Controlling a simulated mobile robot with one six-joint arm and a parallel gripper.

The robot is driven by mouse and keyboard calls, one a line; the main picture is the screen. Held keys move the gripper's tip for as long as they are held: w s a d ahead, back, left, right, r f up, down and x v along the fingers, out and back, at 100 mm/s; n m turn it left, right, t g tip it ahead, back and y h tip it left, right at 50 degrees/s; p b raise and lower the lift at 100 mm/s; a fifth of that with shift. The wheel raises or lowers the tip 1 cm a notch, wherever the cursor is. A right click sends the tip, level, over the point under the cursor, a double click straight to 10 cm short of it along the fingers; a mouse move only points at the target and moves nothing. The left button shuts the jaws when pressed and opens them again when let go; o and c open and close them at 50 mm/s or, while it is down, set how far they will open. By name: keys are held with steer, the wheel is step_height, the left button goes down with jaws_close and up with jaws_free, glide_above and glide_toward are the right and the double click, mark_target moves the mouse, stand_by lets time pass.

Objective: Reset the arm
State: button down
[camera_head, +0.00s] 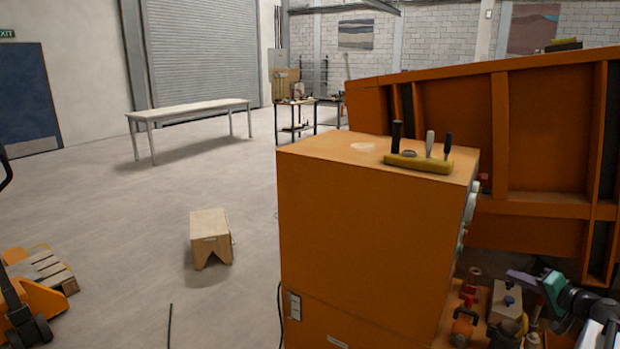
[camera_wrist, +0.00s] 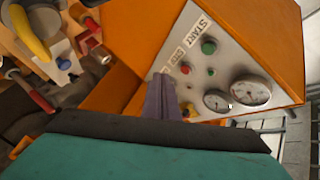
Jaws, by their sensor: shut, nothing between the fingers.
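My gripper (camera_wrist: 160,97) shows in the wrist view as two lavender fingers closed together, with nothing held between them. They point toward the grey control panel (camera_wrist: 232,68) on the orange cabinet. In the head view my gripper (camera_head: 518,278) is at the lower right, beside the orange cabinet (camera_head: 360,240) and above the cluttered area by its panel side. A teal wrist part shows behind the fingers. I cannot tell the exact gap between the fingertips and the panel.
The panel has a green button (camera_wrist: 208,46), a red button (camera_wrist: 185,68) and gauges (camera_wrist: 250,90). A tool holder (camera_head: 418,162) sits on the cabinet. Red-handled valve parts (camera_head: 465,325) crowd the lower right. The orange sandbed (camera_head: 545,140) stands behind. The floor at left is mostly open around a stool (camera_head: 210,225).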

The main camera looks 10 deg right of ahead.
steer(key=w+a+f+n+g+y, duration=0.1)
steer(key=w+a+f+g, duration=0.1)
steer(key=a+f, duration=0.6)
steer(key=w+a+f+n+g+y, duration=0.1)
steer(key=w+a+f+g, duration=0.1)
steer(key=a+f, duration=0.7)
steer(key=s+a+f+n+g+y, duration=0.1)
steer(key=s+a+f+g, duration=0.2)
steer(key=a+f, duration=0.55)
steer(key=s+a+f+n+g+y, duration=0.1)
steer(key=s+a+f+g, duration=0.15)
steer(key=a+f, duration=0.55)
steer(key=s+a+f+n+g+h, duration=0.2)
steer(key=s+a+f+g, duration=0.2)
steer(key=s+a+f, duration=0.55)
steer(key=s+a+f+n+g+h, duration=0.15)
steer(key=s+a+f+g, duration=0.35)
steer(key=s+a, duration=0.6)
steer(key=s+f+n+g+h, duration=0.1)
steer(key=s+f+n+h, duration=0.1)
steer(key=s, duration=1)
steer(key=shift+d+f+n+g, duration=0.35)
steer(key=shift+f+n, duration=0.1)
steer(key=shift+f, duration=0.45)
